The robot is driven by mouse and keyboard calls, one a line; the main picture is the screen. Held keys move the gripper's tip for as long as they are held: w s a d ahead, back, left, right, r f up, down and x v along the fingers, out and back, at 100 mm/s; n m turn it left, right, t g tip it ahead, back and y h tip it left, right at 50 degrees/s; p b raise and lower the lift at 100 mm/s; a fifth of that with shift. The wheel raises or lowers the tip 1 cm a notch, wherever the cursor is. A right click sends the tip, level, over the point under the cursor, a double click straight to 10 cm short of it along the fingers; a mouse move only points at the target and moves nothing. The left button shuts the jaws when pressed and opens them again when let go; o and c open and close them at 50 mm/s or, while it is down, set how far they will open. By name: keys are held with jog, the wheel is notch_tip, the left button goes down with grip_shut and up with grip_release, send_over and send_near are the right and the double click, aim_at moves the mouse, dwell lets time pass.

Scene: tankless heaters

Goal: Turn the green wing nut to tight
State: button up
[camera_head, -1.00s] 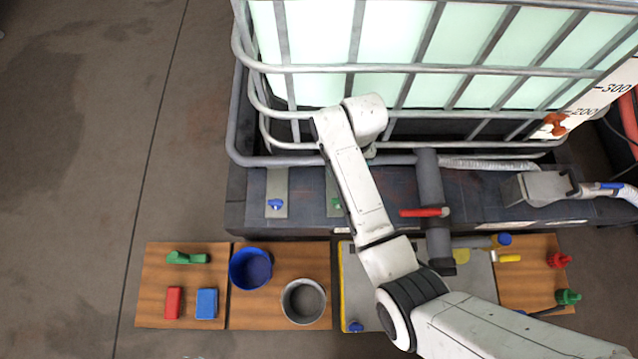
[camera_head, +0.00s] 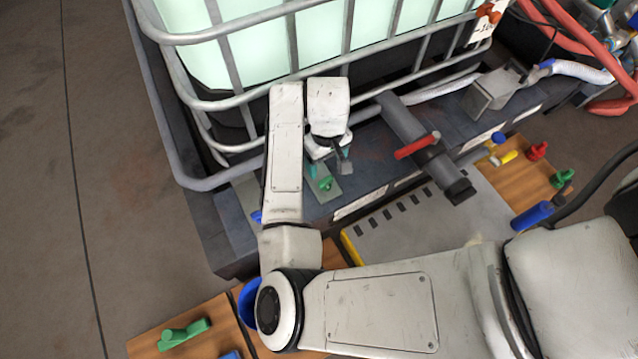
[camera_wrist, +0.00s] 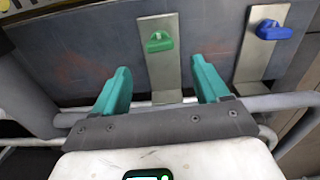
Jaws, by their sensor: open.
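The green wing nut (camera_wrist: 160,41) sits on a metal plate (camera_wrist: 166,75) fixed to the dark surface, in the upper middle of the wrist view. In the head view the green wing nut (camera_head: 325,183) shows just beside my gripper (camera_head: 342,163). In the wrist view my gripper (camera_wrist: 160,82) is open, with its two teal fingers spread apart and nothing between the tips. The nut lies beyond the fingertips, roughly centred between them, and does not appear to touch them. How far the nut is turned cannot be told.
A blue wing nut (camera_wrist: 272,30) sits on a neighbouring plate to the right in the wrist view. A tank cage (camera_head: 190,100) stands behind my arm. A pipe with a red-handled valve (camera_head: 417,146) lies to the right of my gripper. Wooden boards (camera_head: 215,318) lie in front.

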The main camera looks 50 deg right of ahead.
aim_at(326, 180)
notch_tip(326, 180, down, 10)
jog(key=b, duration=0.5)
jog(key=shift+r, duration=0.15)
jog(key=shift+c, duration=0.3)
jog(key=c, duration=1)
jog(key=shift+r+p, duration=0.25)
jog(key=shift+p, duration=0.5)
jog(key=shift+f+m+p, duration=0.1)
jog(key=shift+m+p, duration=0.2)
jog(key=shift+p, duration=0.2)
jog(key=shift+f, duration=0.15)
jog(key=o, duration=1.1)
jog(key=shift+c, duration=0.2)
